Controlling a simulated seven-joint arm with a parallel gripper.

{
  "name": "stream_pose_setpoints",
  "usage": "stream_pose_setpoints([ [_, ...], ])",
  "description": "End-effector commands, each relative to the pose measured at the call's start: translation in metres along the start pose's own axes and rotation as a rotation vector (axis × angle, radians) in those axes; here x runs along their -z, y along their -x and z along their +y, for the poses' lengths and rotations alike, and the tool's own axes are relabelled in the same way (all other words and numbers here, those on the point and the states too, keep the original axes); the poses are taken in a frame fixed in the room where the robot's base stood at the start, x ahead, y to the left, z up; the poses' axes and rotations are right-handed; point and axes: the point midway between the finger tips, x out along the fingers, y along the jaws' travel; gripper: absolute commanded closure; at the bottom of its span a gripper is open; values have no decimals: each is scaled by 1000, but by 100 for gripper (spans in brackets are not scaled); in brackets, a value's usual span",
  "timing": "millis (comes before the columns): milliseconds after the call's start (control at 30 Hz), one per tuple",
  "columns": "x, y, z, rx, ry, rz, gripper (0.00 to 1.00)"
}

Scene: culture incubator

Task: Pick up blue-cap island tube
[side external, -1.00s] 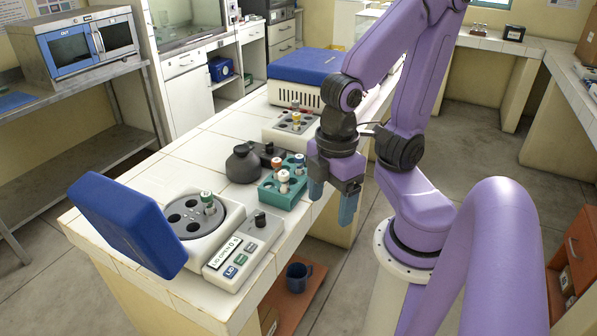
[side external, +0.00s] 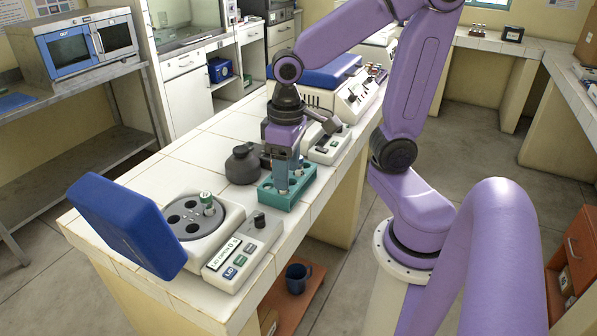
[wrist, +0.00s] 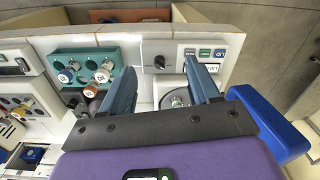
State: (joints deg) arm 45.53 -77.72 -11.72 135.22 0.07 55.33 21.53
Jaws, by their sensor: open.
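The teal tube rack (side external: 287,203) stands on the tiled bench, and it also shows at upper left in the wrist view (wrist: 127,84). In the wrist view it holds tubes with pale caps (wrist: 103,75) and one with a reddish cap (wrist: 90,92).
A centrifuge (side external: 240,235) with its blue lid raised (side external: 127,225) stands at the bench's near end, with a green-capped tube (side external: 207,202) in its rotor. A dark round bottle (side external: 242,165) stands left of the rack. A blue-topped machine (side external: 318,75) stands farther back.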

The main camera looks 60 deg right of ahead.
Motion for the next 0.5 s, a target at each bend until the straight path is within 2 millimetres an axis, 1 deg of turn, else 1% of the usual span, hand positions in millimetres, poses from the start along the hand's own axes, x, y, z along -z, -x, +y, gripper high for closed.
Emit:
stream_pose_setpoints([
  [33, 10, 1, 10, -2, -99, -1, 39],
  [200, 33, 5, 45, -7, -417, -3, 39],
  [333, 47, 8, 75, -10, -661, -3, 39],
  [500, 56, 12, 118, -14, -978, -5, 39],
])
